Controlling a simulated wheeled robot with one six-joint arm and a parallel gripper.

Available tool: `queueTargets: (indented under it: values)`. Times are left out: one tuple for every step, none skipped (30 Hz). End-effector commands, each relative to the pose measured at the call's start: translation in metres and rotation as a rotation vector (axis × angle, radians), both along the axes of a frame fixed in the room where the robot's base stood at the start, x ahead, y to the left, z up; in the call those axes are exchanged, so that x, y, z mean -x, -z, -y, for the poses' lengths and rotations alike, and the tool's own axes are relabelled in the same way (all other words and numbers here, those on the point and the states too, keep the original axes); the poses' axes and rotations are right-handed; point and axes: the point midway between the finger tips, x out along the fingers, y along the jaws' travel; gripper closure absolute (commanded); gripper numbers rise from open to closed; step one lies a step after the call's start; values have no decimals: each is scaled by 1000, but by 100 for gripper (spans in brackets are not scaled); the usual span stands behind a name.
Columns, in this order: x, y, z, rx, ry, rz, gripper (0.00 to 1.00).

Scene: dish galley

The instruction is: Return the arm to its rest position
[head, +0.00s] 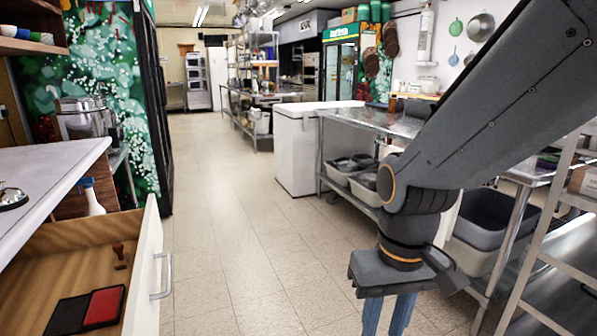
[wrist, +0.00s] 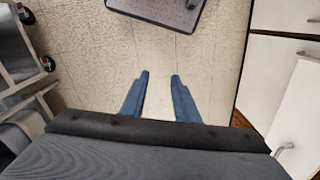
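My arm reaches in from the upper right of the head view and bends at an elbow-like joint. My gripper (head: 388,314) hangs below it, pointing down over the floor, with its blue fingers cut off by the lower edge. In the wrist view, the two blue fingers of my gripper (wrist: 160,80) stand apart. Only tiled floor (wrist: 158,58) shows between them, so the gripper is open and empty.
An open drawer (head: 135,265) juts out at the left, holding a stamp (head: 121,256) and an ink pad (head: 103,306). A counter (head: 45,180) is above it. A metal table (head: 375,120) and a rack (head: 550,215) stand at the right. The middle aisle (head: 215,200) is clear.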

Motion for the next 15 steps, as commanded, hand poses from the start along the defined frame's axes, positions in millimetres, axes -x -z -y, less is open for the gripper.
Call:
queueTargets:
  values:
    - [2,-11,5,3,15,-3,72]
    - [2,-15,9,5,25,-4,72]
    - [2,-20,13,8,38,-3,72]
    - [2,-25,17,10,48,-4,72]
    - [3,-29,21,13,58,-5,72]
    - [3,-34,26,16,72,-4,72]
    - [3,-38,30,19,82,-6,72]
    - [4,-41,34,20,92,-6,72]
    - [4,-45,39,22,104,-6,72]
    - [4,-48,42,24,113,-7,72]
    - [5,-51,45,25,120,-7,72]
    - [5,-53,49,27,129,-6,72]
    - [5,-55,51,28,136,-7,72]
    - [6,-56,53,29,141,-7,72]
    - [6,-58,56,30,146,-6,72]
